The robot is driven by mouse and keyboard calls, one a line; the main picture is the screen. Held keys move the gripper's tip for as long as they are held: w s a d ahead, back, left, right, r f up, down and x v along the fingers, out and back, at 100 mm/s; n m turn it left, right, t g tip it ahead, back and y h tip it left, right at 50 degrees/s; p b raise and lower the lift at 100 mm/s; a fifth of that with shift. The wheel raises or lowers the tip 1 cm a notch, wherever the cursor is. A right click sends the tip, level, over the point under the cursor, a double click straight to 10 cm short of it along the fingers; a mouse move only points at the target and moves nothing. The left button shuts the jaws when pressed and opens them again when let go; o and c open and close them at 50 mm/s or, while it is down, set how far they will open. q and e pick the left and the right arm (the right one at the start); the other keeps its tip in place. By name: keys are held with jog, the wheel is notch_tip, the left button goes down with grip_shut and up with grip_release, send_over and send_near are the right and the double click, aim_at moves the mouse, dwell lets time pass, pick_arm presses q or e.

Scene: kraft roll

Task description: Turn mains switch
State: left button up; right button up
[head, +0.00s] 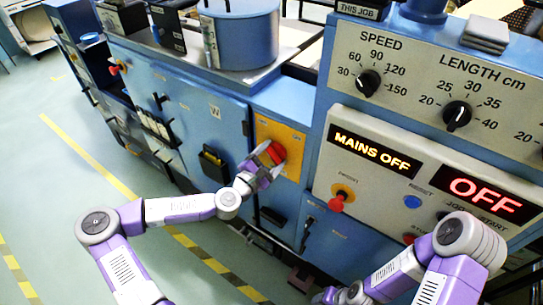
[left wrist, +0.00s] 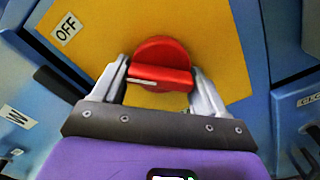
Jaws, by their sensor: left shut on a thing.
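The mains switch is a red rotary knob (head: 276,152) on a yellow plate (head: 291,136) on the blue machine's front. In the left wrist view the red knob (left wrist: 160,62) has a raised grip bar with a pale line, lying nearly level across the picture. An "OFF" label (left wrist: 67,28) is on the yellow plate at upper left. My left gripper (head: 263,165) is shut on the knob's bar, one finger on each side in the left wrist view (left wrist: 160,82). The display (head: 372,152) reads "MAINS OFF". My right arm shows at lower right; its fingertips are not clearly visible.
The control panel to the right has a speed dial (head: 369,83), a length dial (head: 457,115), a red button (head: 337,201), a blue button (head: 412,201) and a red "OFF" display (head: 485,201). A blue cylinder (head: 243,38) stands on top. The floor at left is clear.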

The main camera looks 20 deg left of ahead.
pick_arm(q)
jog(key=o, duration=1)
jog(key=v, duration=0.7)
jog(key=shift+s+p, duration=0.25)
jog(key=shift+p, duration=0.1)
jog(key=s+d+f+m+g+h, duration=0.2)
jog(key=s+d+f+m+g, duration=0.3)
jog(key=d+f, duration=0.3)
jog(key=s+d+f+m+g+h, duration=0.1)
jog(key=s+d+f+m+g, duration=0.5)
jog(key=f, duration=0.4)
jog(key=s+a+f+m+g+y, duration=0.1)
jog(key=s+a+f+m, duration=0.1)
jog(key=s+f+m, duration=0.1)
jog(key=s+a+f+m+g+y, duration=0.2)
jog(key=s+f+m, duration=0.1)
jog(key=s+f, duration=0.1)
jog(key=s+a+f+m+g+y, duration=0.1)
jog(key=s+f+m+g+y, duration=0.1)
jog(key=s+f+m, duration=0.1)
jog(key=shift+s+a+f+m, duration=0.2)
jog(key=shift+s+f, duration=0.15)
jog(key=shift+f, duration=0.3)
jog(key=shift+s+a+f+m, duration=0.1)
jog(key=shift+s+a+f, duration=0.1)
jog(key=shift+s+f, duration=0.3)
